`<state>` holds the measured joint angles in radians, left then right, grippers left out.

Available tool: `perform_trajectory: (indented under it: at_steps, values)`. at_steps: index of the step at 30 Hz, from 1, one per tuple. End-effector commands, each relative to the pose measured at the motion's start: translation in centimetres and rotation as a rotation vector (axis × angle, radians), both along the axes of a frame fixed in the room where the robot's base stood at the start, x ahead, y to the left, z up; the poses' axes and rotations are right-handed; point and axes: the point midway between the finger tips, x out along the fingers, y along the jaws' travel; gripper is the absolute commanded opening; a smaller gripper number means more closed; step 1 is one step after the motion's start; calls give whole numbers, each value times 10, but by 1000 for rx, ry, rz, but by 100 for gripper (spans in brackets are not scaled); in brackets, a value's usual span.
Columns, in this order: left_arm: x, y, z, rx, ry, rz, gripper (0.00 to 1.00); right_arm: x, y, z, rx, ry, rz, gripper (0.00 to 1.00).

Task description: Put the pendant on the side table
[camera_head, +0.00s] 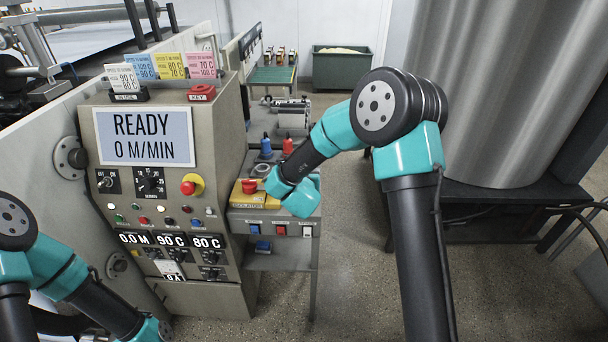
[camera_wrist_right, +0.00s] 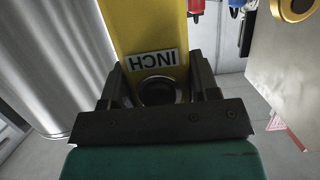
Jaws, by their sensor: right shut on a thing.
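The yellow pendant (camera_head: 240,193) shows in the head view with a red button, at the front left of the grey side table (camera_head: 235,222). I cannot tell whether it touches the tabletop. In the right wrist view the pendant (camera_wrist_right: 150,25) carries an INCH label and a round dark button between the fingers. My right gripper (camera_wrist_right: 160,82) is shut on the pendant's near end. In the head view my right wrist hides part of that gripper and the table behind it. My left arm shows at the lower left, but its gripper is outside the frame.
A blue bottle (camera_head: 266,147) and a red bottle (camera_head: 288,146) stand behind the pendant. The control console (camera_head: 165,210) rises directly left of the side table. A metal roller device (camera_head: 292,115) lies farther back. Open floor is to the right.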

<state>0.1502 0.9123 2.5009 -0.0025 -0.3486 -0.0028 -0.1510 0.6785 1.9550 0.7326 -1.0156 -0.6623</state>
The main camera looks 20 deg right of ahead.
Motion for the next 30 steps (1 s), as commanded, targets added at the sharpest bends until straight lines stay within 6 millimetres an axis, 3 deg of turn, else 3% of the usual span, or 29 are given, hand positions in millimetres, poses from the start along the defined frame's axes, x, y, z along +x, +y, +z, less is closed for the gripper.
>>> perform_trajectory:
  at_steps: [7, 8, 15, 26, 30]
  values:
    - [0, 0, 0, 0, 0, 0, 0, 0, 0, -3, -1, 0, 1, 27]
    - [0, 0, 0, 0, 0, 0, 0, 0, 0, -3, 0, 1, 1, 56]
    - [0, 0, 0, 0, 0, 0, 0, 0, 0, -3, 1, 1, 1, 79]
    - [0, 0, 0, 0, 0, 0, 0, 0, 0, 1, 0, -1, 0, 81]
    - [0, 0, 0, 0, 0, 0, 0, -11, 5, 4, 0, 1, 2, 81]
